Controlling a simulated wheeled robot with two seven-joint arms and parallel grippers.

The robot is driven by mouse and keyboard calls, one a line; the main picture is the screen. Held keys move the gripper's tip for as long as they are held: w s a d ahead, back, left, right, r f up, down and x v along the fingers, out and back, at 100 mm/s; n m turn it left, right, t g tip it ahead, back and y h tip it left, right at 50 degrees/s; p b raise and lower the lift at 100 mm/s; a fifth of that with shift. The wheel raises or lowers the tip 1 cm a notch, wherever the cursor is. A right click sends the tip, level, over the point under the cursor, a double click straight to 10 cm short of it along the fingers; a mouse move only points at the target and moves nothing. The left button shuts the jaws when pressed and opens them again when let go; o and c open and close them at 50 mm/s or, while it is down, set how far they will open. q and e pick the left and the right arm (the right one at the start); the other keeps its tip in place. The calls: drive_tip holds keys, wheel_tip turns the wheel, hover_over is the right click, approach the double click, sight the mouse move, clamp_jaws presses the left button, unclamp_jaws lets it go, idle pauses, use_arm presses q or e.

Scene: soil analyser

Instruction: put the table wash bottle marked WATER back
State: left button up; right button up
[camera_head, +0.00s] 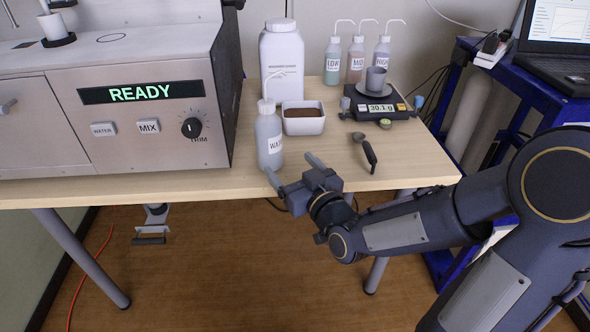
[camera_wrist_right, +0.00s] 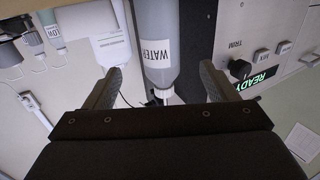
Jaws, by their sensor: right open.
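The wash bottle marked WATER (camera_head: 269,138) stands upright near the front edge of the table (camera_head: 200,187), just right of the analyser. It is pale grey with a white cap and a bent spout. My right gripper (camera_head: 293,168) is open at the table's front edge, its fingers pointing toward the bottle. In the right wrist view the bottle (camera_wrist_right: 156,45) shows upside down between the two open fingers (camera_wrist_right: 165,85). I cannot tell whether either finger touches it. My left gripper is not in view.
The analyser (camera_head: 150,110) reads READY. Behind the bottle are a white tray of soil (camera_head: 303,127) and a large white jug (camera_head: 281,60). A scale (camera_head: 378,110) bearing a cup, a black-handled scoop (camera_head: 369,152) and several wash bottles (camera_head: 356,60) stand to the right.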

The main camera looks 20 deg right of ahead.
drive_tip(key=s+f+m+g, duration=0.1)
drive_tip(key=s+g, duration=0.5)
drive_tip(key=s, duration=0.6)
drive_tip(key=s+d+f+m+g+y, duration=0.1)
drive_tip(key=s+f+g, duration=0.3)
drive_tip(key=s, duration=0.8)
drive_tip(key=shift+s+d+f+m+g, duration=0.35)
drive_tip(key=shift+m+g, duration=0.45)
drive_tip(key=shift+g, duration=0.3)
wheel_tip(320, 180, up, 24)
drive_tip(key=p, duration=2.4)
drive_tip(key=shift+r, duration=0.1)
